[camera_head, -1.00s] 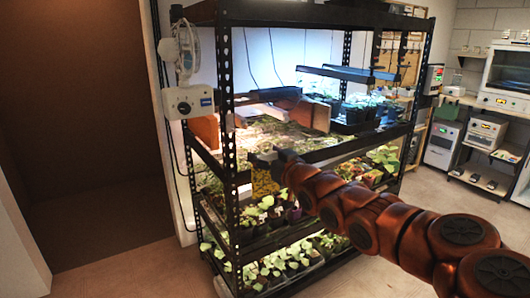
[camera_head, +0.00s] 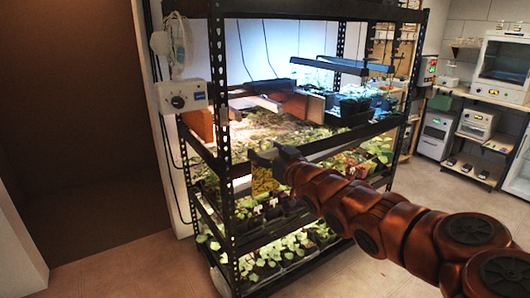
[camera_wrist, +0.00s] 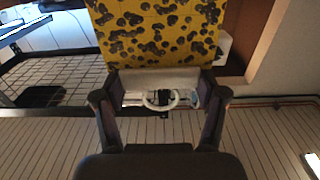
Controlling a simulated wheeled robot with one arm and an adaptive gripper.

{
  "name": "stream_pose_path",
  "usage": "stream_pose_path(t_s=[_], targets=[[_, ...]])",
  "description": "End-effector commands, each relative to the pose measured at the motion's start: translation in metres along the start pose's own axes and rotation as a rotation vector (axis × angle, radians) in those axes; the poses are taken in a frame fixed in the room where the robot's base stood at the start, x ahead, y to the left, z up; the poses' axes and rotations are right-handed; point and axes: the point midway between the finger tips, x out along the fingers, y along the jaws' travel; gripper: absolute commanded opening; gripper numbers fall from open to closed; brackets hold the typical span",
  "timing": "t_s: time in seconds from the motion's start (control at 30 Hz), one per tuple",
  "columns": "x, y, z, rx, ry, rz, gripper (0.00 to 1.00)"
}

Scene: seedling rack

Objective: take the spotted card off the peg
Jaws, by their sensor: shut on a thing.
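The spotted card (camera_head: 265,181) is yellow with dark spots. In the head view it hangs at the tip of my gripper (camera_head: 277,156), in front of the rack's shelves near the front post. In the wrist view the card (camera_wrist: 155,30) fills the top middle, its lower edge at the fingertips of my gripper (camera_wrist: 160,82). The gripper is shut on the card. I cannot make out the peg in either view, so I cannot tell whether the card touches it.
The black seedling rack (camera_head: 220,110) stands behind the card, with leafy seedlings on several shelves. A white control box (camera_head: 181,98) and a fan (camera_head: 172,45) are at its left post. Lab devices (camera_head: 474,123) stand on shelving at right. The floor (camera_head: 130,275) at front left is clear.

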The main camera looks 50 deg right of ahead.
Motion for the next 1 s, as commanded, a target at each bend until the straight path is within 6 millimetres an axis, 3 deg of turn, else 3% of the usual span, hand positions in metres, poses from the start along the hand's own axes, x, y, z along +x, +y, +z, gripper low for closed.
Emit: stream_pose_path(t_s=[1.0], targets=[[-0.031, -0.001, 0.001, -0.001, -0.003, -0.001, 0.56]])
